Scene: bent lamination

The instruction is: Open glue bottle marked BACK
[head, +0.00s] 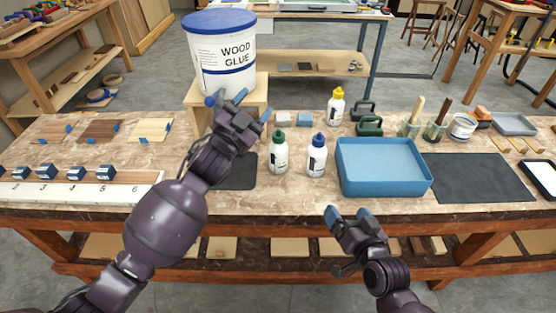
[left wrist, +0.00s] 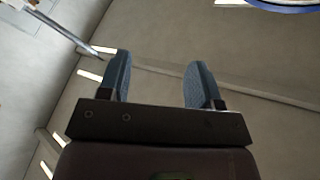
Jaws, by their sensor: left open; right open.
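Three white glue bottles stand upright on the bench in the head view: one with a green cap (head: 279,155), one with a blue cap (head: 317,158) and one with a yellow cap (head: 336,108) further back. All three caps are on. Their labels are too small to read, so I cannot tell which is marked BACK. My left gripper (head: 228,101) is open and empty, raised in front of the wood glue bucket, left of the bottles. Its open fingers also show in the left wrist view (left wrist: 158,84). My right gripper (head: 347,214) is open and empty near the bench's front edge, below the blue tray.
A large wood glue bucket (head: 222,62) stands on a wooden stand (head: 197,98). A blue tray (head: 383,185) sits right of the bottles. Brush pots (head: 434,132) and green and dark clamp-like items (head: 369,126) stand behind it. A dark mat (head: 478,178) lies at right.

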